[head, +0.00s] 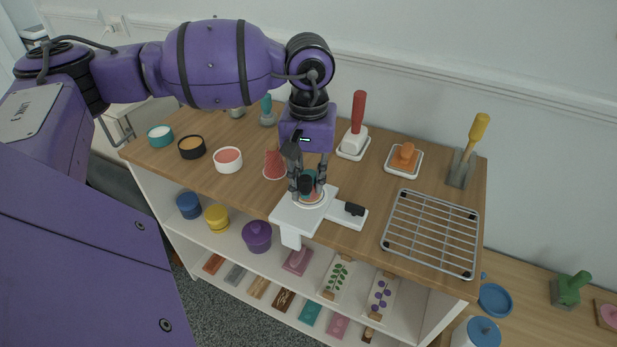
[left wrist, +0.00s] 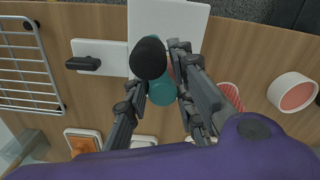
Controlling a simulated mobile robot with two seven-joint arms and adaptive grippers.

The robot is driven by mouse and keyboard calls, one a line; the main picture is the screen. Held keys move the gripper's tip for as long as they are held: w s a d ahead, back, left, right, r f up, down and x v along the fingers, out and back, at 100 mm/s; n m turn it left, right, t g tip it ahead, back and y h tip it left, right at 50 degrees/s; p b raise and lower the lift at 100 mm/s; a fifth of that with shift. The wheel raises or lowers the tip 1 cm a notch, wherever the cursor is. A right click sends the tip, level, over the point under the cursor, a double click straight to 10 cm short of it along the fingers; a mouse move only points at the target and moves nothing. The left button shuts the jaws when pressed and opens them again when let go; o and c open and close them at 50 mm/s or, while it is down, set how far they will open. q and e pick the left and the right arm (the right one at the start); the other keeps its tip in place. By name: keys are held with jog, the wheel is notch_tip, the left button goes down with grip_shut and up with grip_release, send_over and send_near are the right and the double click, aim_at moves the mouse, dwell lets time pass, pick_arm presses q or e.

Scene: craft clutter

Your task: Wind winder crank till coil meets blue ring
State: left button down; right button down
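The white winder (head: 294,215) sits at the shelf's front edge, with a white part hanging over the edge. It also shows in the left wrist view (left wrist: 160,18). A round teal and reddish part, partly hidden by my fingers, sits on it; its teal face shows in the left wrist view (left wrist: 162,92). A black round knob (left wrist: 150,58) stands above it. My left gripper (head: 307,188) points down over the winder, fingers on either side of the knob. I cannot tell whether they press on it. The blue ring and the coil's edge cannot be made out. My right gripper is out of view.
A white side plate with a small black piece (head: 354,209) lies right of the winder. A wire rack (head: 432,232) stands farther right. A red ribbed cone (head: 274,163) and a white bowl (head: 228,159) are close on the left. Tools on white trays stand behind.

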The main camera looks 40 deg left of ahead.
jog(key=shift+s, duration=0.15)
